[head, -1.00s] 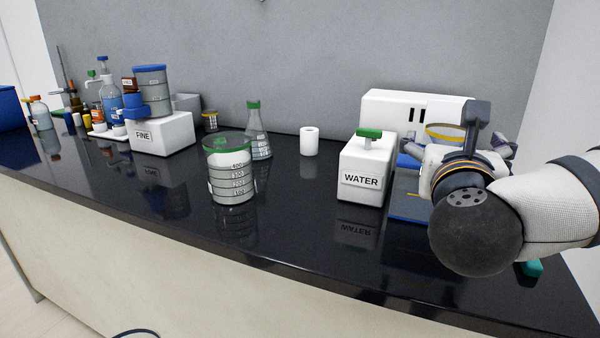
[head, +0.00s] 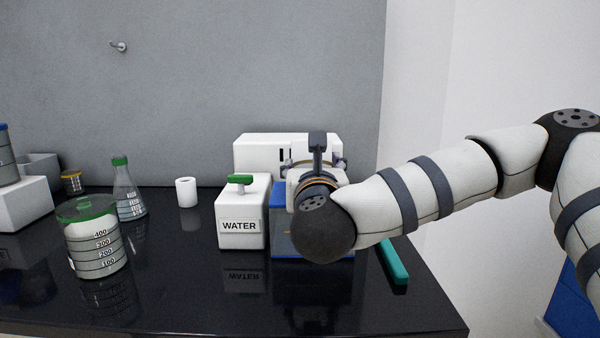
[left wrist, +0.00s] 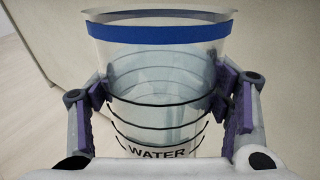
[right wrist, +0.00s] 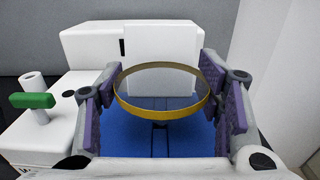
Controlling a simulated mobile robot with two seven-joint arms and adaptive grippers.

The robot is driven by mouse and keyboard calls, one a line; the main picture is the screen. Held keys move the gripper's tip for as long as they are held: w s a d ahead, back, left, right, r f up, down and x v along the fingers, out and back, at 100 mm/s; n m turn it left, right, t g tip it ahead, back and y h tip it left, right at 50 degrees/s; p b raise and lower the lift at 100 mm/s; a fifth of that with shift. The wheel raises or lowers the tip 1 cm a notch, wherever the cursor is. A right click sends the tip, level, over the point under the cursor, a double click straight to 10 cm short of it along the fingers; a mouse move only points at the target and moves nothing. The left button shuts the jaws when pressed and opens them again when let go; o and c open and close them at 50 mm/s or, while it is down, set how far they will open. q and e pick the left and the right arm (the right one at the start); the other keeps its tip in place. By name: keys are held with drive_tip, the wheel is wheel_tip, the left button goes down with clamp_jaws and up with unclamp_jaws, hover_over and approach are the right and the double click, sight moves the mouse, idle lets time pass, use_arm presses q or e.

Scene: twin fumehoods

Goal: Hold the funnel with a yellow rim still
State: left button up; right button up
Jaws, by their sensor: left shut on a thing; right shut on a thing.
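The funnel with a yellow rim (right wrist: 162,112) sits between the fingers of my right gripper (right wrist: 163,88) in the right wrist view. The gripper is shut on it, and the rim looks about level. In the head view my right gripper (head: 317,165) is beside the white WATER box (head: 240,228), mostly hidden behind my wrist, and only a bit of the rim shows. My left gripper (left wrist: 168,98) is shut on a clear beaker (left wrist: 155,85) with a blue band and a WATER label, seen only in the left wrist view. The beaker holds clear liquid.
A blue-sided stand (head: 280,240) is below the right gripper. A white device (head: 262,150) stands behind it. A teal bar (head: 393,262) lies to the right. A green-rimmed beaker (head: 95,250), a flask (head: 127,195) and a white cylinder (head: 186,191) stand left. The front counter is clear.

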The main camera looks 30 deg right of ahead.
idle(0.4)
drive_tip(key=o, duration=1.2)
drive_tip(key=shift+s, duration=0.1)
